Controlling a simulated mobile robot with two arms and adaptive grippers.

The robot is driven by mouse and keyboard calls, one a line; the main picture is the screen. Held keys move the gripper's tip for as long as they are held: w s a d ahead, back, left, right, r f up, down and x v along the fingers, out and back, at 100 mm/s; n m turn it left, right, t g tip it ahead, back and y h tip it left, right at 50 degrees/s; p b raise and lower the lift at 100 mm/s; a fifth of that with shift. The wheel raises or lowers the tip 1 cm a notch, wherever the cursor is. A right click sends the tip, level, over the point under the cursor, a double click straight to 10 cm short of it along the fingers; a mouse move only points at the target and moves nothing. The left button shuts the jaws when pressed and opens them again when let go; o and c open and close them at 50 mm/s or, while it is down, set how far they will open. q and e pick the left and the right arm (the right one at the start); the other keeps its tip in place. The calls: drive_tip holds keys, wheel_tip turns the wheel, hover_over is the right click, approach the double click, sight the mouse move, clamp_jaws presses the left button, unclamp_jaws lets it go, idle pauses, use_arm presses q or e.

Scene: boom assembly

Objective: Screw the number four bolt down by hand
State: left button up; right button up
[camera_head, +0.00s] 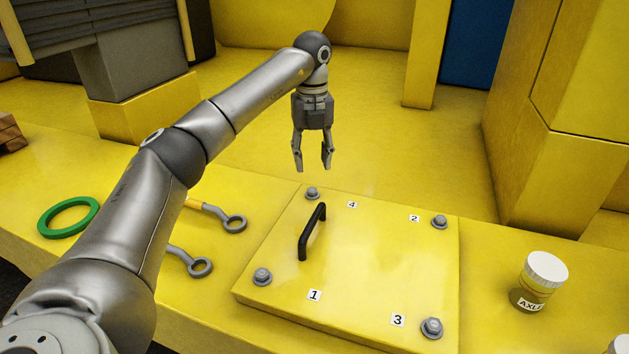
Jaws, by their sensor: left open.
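The number four bolt (312,193) sits at the far left corner of a yellow cover plate (370,270), beside the label 4 (352,205). It is a grey hex-headed bolt; how far it is screwed in cannot be told. My left gripper (312,167) points down above and just behind this bolt, fingers apart and empty, not touching it. Bolt two (439,222), bolt one (262,277) and bolt three (432,327) sit at the other corners. My right gripper is not in view.
A black handle (312,232) stands up on the plate near bolt four. Two ring-ended wrenches (233,224) (200,267) lie left of the plate, partly behind my left arm. A green ring (69,217) lies farther left. A white-lidded jar (541,280) stands at the right.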

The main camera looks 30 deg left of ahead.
sight(312, 191)
use_arm(q)
wheel_tip(312, 191, down, 4)
drive_tip(key=shift+s+r, duration=0.1)
drive_tip(key=shift+r, duration=0.1)
drive_tip(key=f, duration=0.2)
drive_tip(key=f+p, duration=0.1)
drive_tip(key=f, duration=0.1)
drive_tip(key=shift+w+a, duration=0.1)
drive_tip(key=shift+w, duration=0.15)
drive_tip(key=shift+s+f, duration=0.1)
drive_tip(key=shift+f, duration=0.25)
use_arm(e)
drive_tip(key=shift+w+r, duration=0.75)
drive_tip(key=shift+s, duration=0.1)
use_arm(q)
clamp_jaws()
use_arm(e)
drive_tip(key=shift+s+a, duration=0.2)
